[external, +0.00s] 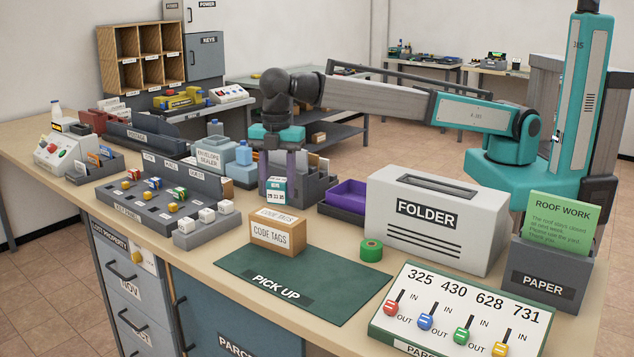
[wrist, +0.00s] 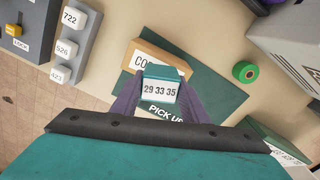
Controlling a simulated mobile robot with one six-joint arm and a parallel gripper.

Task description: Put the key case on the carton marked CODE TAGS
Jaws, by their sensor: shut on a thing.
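The key case (external: 277,190), a small teal and white block with a number label, is pinched between the purple fingers of my gripper (external: 278,178). In the wrist view the key case (wrist: 160,90) sits between the fingertips of my gripper (wrist: 161,84) and covers part of the carton's top. The carton marked CODE TAGS (external: 277,237) is a tan box with a pale top label, at the back left of the green PICK UP mat. It also shows in the wrist view (wrist: 134,55). In the external view the case appears above the carton, with a gap I cannot measure.
The green mat (external: 320,290) is bare in front of the carton. A green tape roll (external: 371,250) and the large FOLDER box (external: 420,222) stand to the right. A peg panel (external: 150,203) and white-capped grey block (external: 203,230) stand left. A purple tray (external: 347,196) is behind.

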